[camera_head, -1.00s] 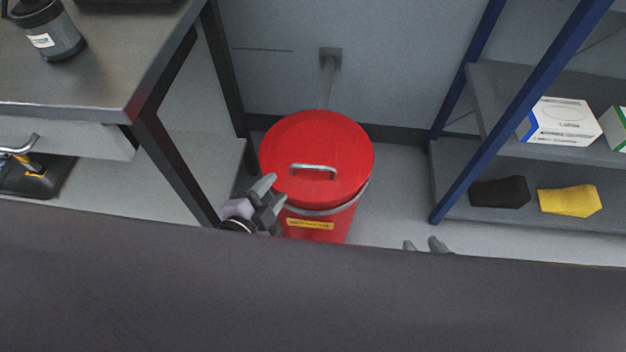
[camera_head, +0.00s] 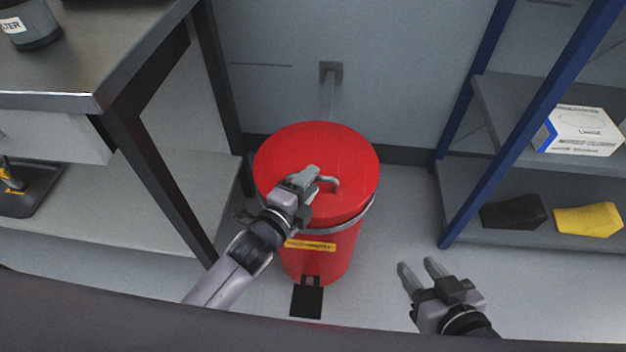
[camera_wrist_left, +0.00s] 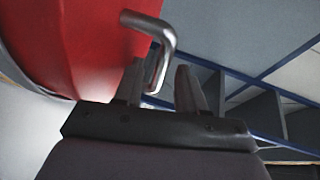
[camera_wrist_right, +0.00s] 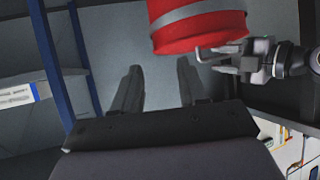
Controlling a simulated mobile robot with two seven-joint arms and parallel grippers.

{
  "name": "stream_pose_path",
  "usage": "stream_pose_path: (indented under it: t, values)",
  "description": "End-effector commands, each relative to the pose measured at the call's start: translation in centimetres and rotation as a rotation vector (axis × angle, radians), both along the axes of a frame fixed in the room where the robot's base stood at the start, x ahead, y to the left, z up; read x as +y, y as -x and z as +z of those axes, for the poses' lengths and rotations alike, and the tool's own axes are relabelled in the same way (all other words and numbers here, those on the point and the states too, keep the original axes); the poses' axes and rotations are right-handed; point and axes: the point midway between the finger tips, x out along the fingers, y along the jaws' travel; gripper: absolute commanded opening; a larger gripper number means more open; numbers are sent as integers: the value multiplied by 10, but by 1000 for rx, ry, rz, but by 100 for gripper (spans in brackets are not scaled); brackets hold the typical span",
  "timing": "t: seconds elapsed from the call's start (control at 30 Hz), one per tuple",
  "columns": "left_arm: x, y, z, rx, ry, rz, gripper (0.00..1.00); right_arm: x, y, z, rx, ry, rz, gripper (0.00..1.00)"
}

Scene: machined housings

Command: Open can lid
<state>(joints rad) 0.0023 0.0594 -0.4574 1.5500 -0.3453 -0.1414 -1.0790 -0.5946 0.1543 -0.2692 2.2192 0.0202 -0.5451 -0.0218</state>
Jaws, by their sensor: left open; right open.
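A red can (camera_head: 322,255) stands on the floor with its red lid (camera_head: 340,150) on, lying flat. A metal bar handle (camera_head: 332,183) stands up from the lid; its left part is hidden behind my left gripper (camera_head: 312,175). That gripper is open over the lid at the handle. In the left wrist view, the bent end of the handle (camera_wrist_left: 158,70) shows in front of the gap between the open fingers (camera_wrist_left: 158,88); contact is unclear. My right gripper (camera_head: 420,267) is open and empty, right of the can and apart from it.
A black pedal (camera_head: 307,300) sits at the can's front base. A workbench (camera_head: 60,75) stands left, a blue-framed shelf (camera_head: 462,185) right, and a wall (camera_head: 400,60) behind. Floor between can and shelf is clear.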

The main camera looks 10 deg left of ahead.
Motion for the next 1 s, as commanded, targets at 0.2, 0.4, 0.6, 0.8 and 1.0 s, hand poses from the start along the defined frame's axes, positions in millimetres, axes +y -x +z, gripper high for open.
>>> stream_pose_path:
  t: [0.2, 0.4, 0.6, 0.8, 1.0]
  values:
    - [-7, -17, -4, 1, 3, 1, 40, 4, -1, 1, -15, -2, 10, 43]
    - [-9, -20, -4, 2, 1, 0, 40, 5, -2, 2, -19, -2, 12, 43]
    - [-8, -20, -4, 2, 2, 1, 21, 5, -2, 2, -19, -2, 12, 43]
    - [-8, -20, -4, 2, 2, 1, 0, 5, -2, 3, -19, -2, 12, 43]
    - [-8, -20, 0, 9, 1, 1, 0, 4, -2, 8, -17, -3, 11, 43]
